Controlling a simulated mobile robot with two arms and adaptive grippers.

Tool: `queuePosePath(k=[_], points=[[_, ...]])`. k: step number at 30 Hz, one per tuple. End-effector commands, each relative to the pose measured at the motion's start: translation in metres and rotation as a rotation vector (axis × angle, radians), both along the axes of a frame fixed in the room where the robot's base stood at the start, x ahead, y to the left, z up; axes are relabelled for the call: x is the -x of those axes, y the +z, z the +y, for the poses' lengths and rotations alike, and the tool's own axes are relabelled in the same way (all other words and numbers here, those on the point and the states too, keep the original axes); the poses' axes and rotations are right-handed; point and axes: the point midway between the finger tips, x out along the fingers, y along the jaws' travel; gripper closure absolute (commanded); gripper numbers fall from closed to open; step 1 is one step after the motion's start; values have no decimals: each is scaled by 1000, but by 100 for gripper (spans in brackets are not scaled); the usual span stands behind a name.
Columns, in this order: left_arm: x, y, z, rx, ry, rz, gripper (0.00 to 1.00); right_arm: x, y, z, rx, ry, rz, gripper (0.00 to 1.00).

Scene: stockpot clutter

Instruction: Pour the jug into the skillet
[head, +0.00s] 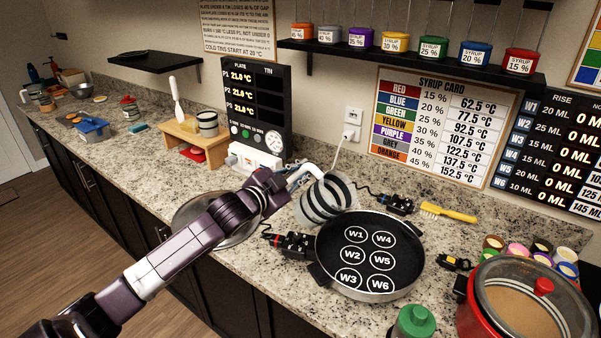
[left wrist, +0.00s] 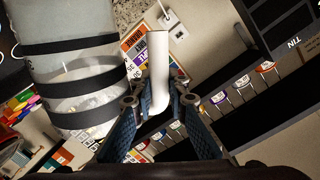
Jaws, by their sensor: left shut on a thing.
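The jug (head: 328,200) is pale with dark stripes and hangs tilted above the counter, at the skillet's upper left edge. My left gripper (head: 288,181) is shut on the jug's white handle. In the left wrist view the jug (left wrist: 75,65) fills the left side, and the handle (left wrist: 158,65) stands between the fingers of my left gripper (left wrist: 158,105). The skillet (head: 398,263) is round and black inside, with white circles marked W1 to W6. I see no liquid stream between jug and skillet. My right gripper is not in view.
A red pot (head: 485,318) with brown contents and a green-capped bottle (head: 414,322) stand right of and before the skillet. A steel bowl (head: 190,212) lies beneath my left arm. Several small cups, a yellow brush (head: 447,212) and black clamp-like devices (head: 290,244) surround the skillet.

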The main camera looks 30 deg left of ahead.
Motion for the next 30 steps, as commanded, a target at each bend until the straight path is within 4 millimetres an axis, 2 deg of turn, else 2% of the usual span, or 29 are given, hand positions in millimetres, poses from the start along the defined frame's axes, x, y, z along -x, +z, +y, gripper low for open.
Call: queuePosePath(k=[6, 30], points=[[-1, 7, -6, -83, 0, 6, 100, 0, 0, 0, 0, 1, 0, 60], [-4, 11, -29, -322, 0, 39, 100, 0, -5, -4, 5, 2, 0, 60]])
